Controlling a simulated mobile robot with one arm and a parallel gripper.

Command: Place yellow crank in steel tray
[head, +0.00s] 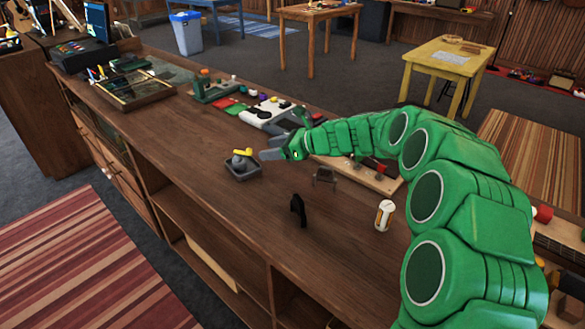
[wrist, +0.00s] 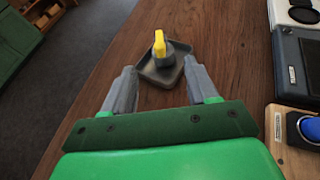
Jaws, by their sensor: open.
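The yellow crank (head: 243,152) is in the small dark grey steel tray (head: 250,173), upright on a round grey body whose lower end is inside the rim. I cannot tell whether that body is part of the crank. In the wrist view the yellow crank (wrist: 159,43) stands over the back part of the steel tray (wrist: 153,77). My gripper (head: 270,155) is just right of the tray in the head view. In the wrist view my gripper (wrist: 163,82) is open, its two grey fingers apart on either side of the tray's near part, with nothing between them held.
The wooden counter has a black upright item (head: 298,210) and a white bottle (head: 384,215) nearer me. A white device (head: 266,110) and a wooden board with a blue knob (wrist: 309,128) lie to the right. The counter left of the tray is clear.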

